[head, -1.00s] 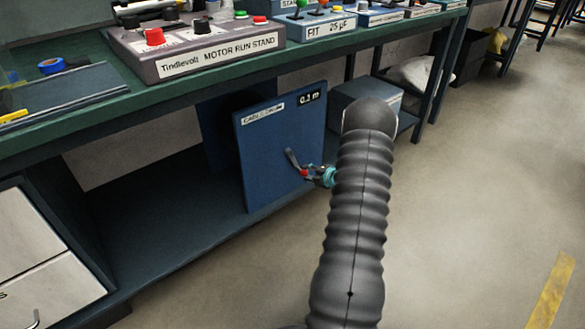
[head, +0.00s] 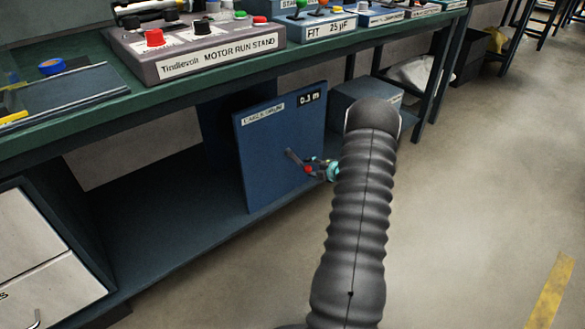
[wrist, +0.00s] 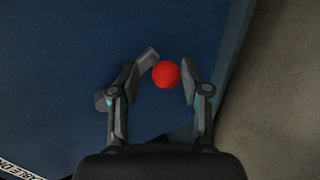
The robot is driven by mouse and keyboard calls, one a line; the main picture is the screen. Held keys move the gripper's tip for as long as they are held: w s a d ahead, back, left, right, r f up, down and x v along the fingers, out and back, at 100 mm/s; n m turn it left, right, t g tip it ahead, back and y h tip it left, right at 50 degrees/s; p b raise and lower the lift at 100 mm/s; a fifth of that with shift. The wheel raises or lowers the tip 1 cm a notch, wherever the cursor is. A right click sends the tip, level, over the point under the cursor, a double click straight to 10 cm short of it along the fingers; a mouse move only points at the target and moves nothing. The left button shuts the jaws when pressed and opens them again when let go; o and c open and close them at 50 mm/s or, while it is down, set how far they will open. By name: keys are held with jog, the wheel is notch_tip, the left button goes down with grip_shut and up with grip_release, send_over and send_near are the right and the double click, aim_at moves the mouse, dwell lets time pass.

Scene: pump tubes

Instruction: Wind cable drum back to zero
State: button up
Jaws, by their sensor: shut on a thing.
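The cable drum panel (head: 262,165) is a dark blue upright plate below the bench, with a CABLE DRUM label (head: 262,115) and a small black display (head: 309,97) that appears to read 0.3 m. A grey crank arm (head: 293,157) sticks out from its face and ends in a red knob (head: 308,169). In the wrist view, the round red knob (wrist: 166,74) sits between the two fingers of my gripper (wrist: 161,82), with the crank arm (wrist: 146,60) beside it. My gripper (head: 318,169) is shut on the knob.
The green bench top (head: 190,75) overhangs the panel and carries a motor run stand (head: 200,55). A blue-grey box (head: 365,95) stands behind my arm, right of the panel. White drawers (head: 35,260) are at the left. The floor (head: 470,190) at the right is clear.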

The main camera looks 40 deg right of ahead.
jog(key=shift+w+r, duration=0.2)
jog(key=shift+r, duration=0.25)
jog(key=shift+s+d+r, duration=0.1)
jog(key=shift+d+r, duration=0.3)
jog(key=shift+d, duration=0.1)
jog(key=shift+c, duration=1.4)
jog(key=shift+d+r, duration=0.4)
jog(key=shift+r, duration=0.05)
jog(key=shift+p, duration=0.3)
